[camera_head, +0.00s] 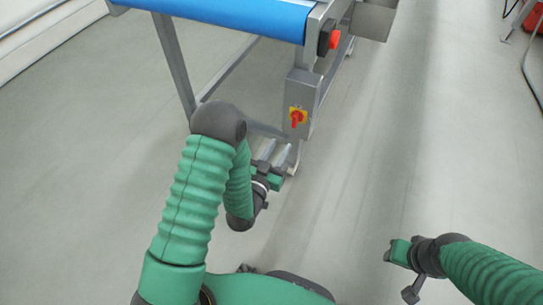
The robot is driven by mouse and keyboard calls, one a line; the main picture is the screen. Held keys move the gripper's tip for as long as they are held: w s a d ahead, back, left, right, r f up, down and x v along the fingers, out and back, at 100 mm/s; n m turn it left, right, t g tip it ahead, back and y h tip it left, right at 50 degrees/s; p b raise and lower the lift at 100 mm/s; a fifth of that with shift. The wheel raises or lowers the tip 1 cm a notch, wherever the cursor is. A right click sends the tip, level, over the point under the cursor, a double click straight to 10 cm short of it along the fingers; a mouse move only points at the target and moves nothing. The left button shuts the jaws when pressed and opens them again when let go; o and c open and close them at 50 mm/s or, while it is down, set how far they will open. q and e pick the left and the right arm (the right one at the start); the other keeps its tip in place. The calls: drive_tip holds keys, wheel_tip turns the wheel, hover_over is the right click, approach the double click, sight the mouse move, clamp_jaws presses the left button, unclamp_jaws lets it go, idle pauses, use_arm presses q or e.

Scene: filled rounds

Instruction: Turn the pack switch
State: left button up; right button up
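The pack switch (297,117) is a red rotary knob on a yellow plate. It sits on the face of a grey box (303,88) fixed to the leg of a conveyor. My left gripper (275,155) is below the switch and slightly to its left, apart from it in the picture. Its two grey fingers point up with a gap between them, and nothing shows in the gap. My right gripper (398,272) is low on the right, far from the switch, with its fingers spread and empty.
The conveyor has a blue belt (235,16) and grey metal legs (174,62). A red and black part (334,39) sits at the belt's end, above the switch box. A red object (534,17) stands at the top right. The grey floor (400,150) is clear on the right.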

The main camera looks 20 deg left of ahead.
use_arm(q)
drive_tip(key=s, duration=0.6)
drive_tip(key=shift+s, duration=0.15)
use_arm(e)
drive_tip(key=shift+r, duration=0.1)
